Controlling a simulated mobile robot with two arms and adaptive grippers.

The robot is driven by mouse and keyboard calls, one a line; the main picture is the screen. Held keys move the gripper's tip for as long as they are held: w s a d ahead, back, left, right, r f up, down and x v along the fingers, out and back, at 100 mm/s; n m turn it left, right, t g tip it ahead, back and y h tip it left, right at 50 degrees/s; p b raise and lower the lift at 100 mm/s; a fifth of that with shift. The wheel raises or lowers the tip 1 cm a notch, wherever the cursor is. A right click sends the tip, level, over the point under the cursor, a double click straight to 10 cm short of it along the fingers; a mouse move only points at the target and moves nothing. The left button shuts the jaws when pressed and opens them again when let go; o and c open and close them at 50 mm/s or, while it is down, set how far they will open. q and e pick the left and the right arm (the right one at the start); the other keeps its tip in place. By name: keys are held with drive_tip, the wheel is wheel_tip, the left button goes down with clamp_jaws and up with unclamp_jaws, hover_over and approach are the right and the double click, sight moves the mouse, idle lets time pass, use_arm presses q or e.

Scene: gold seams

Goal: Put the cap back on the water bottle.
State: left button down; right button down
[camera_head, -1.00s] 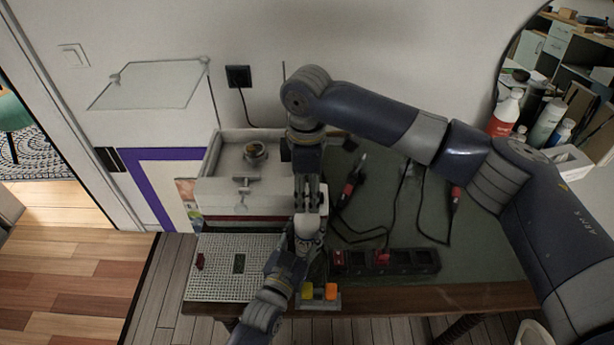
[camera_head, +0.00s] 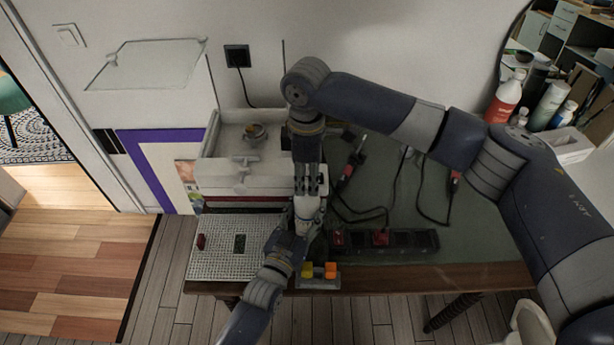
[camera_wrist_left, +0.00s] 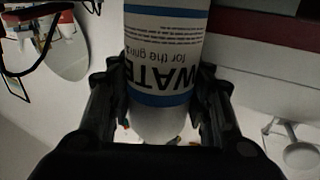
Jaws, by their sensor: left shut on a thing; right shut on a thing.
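The water bottle (camera_wrist_left: 165,50) is white with blue bands and dark "WATER" lettering, and fills the upper middle of the left wrist view. My left gripper (camera_wrist_left: 162,85) is shut on it, one finger on each side. In the head view, white that looks like the bottle (camera_head: 308,207) shows between my two grippers, mostly hidden. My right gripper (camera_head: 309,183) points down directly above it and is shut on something. I cannot make out the cap; the right fingers hide what they hold. Whether cap and bottle touch cannot be told.
A dark green table (camera_head: 465,240) carries a black power strip (camera_head: 410,241), loose cables and red-handled tools. A white box-like unit (camera_head: 225,165) stands behind left, with a perforated white board (camera_head: 215,262) in front. A small block holder (camera_head: 318,283) sits at the front edge.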

drive_tip(key=c, duration=1.2)
unclamp_jaws()
wheel_tip(320, 180, up, 12)
use_arm(q)
drive_tip(key=c, duration=0.7)
unclamp_jaws()
